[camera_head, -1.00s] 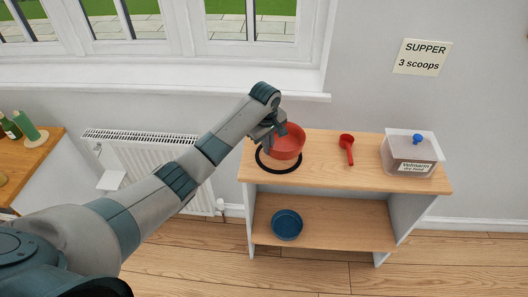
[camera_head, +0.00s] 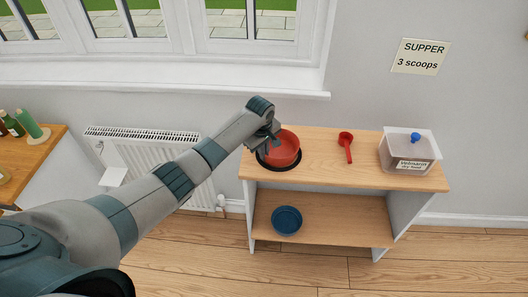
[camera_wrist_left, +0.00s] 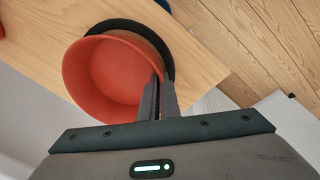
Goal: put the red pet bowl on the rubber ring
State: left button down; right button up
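The red pet bowl (camera_head: 284,150) is upright over the rubber ring (camera_head: 279,168), a flat black ring on the left part of the shelf unit's top. The bowl hides most of the ring; I cannot tell whether it touches it. In the left wrist view, the bowl (camera_wrist_left: 105,75) covers part of the ring (camera_wrist_left: 140,28), which shows beyond the bowl's upper and right rim. My left gripper (camera_head: 270,143) is shut on the bowl's rim; its fingers (camera_wrist_left: 161,88) also show there in the left wrist view. My right gripper is out of view.
A red scoop (camera_head: 346,146) lies right of the bowl on the wooden top (camera_head: 325,170). A clear food bin (camera_head: 408,153) with a blue knob stands at the right end. A blue bowl (camera_head: 287,220) sits on the lower shelf. A radiator (camera_head: 140,155) is left.

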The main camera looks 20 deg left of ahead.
pick_arm(q)
jog(key=shift+f, duration=0.1)
jog(key=c, duration=2.3)
grip_release()
jog(key=shift+f, duration=0.15)
jog(key=shift+r, duration=0.35)
notch_tip(320, 180, up, 12)
jog(key=s+b, duration=0.2)
jog(key=shift+f, duration=0.15)
